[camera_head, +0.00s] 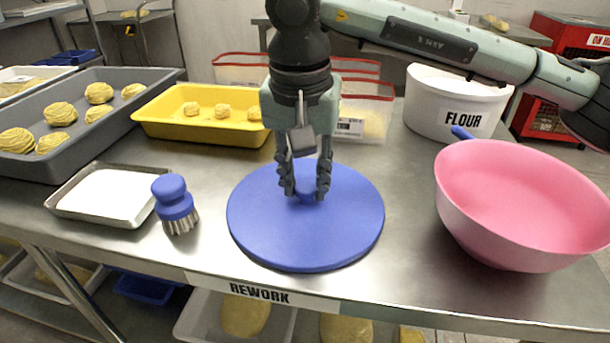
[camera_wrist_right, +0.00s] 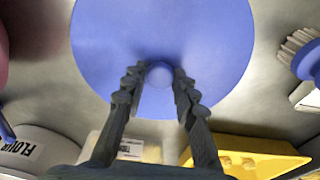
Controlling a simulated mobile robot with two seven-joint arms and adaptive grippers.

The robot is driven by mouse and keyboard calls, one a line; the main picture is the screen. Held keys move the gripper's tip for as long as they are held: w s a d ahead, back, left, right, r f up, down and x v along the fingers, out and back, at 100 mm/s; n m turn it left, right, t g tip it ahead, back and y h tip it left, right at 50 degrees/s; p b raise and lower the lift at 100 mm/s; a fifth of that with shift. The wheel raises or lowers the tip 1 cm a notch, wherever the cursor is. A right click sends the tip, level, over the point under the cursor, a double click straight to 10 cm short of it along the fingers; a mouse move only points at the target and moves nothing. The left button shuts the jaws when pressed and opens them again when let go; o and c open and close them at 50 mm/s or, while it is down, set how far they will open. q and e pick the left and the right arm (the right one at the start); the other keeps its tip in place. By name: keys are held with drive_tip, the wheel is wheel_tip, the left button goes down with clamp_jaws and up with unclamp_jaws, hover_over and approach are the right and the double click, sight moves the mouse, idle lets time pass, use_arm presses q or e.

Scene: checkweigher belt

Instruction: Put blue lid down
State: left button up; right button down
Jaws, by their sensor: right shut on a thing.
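The blue lid (camera_head: 300,235) is a flat round disc with a small knob in its middle. It lies flat at the steel table's front, just behind the REWORK label; whether it touches the table all round I cannot tell. My right gripper (camera_head: 305,190) points down over the lid's middle and is shut on the knob. In the right wrist view the blue lid (camera_wrist_right: 200,40) fills the upper middle, and the right gripper (camera_wrist_right: 159,80) has a finger on each side of the knob. My left gripper is not in view.
A blue-handled brush (camera_head: 174,200) and a metal tray (camera_head: 62,211) are left of the lid. A yellow tray (camera_head: 160,125) and grey tray (camera_head: 25,170) hold dough pieces. A pink bowl (camera_head: 520,200) and white FLOUR tub (camera_head: 440,100) stand right. Bare steel (camera_head: 405,215) separates lid and bowl.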

sight(305, 186)
drive_tip(key=c, duration=1.6)
unclamp_jaws()
drive_tip(key=shift+c, duration=0.2)
drive_tip(key=shift+o, duration=2.3)
drive_tip(key=shift+r, duration=0.1)
drive_tip(key=shift+s+r, duration=0.1)
drive_tip(key=shift+r, duration=0.8)
drive_tip(key=shift+s+a+r, duration=0.1)
drive_tip(key=shift+s+r, duration=0.05)
drive_tip(key=shift+r, duration=0.75)
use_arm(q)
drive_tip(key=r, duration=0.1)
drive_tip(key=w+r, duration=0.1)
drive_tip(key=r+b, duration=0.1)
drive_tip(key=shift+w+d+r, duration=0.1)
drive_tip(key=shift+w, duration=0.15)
use_arm(e)
wheel_tip(305, 186, up, 8)
drive_tip(key=s, duration=0.1)
drive_tip(key=shift+s+r, duration=0.15)
drive_tip(key=shift+a, duration=0.1)
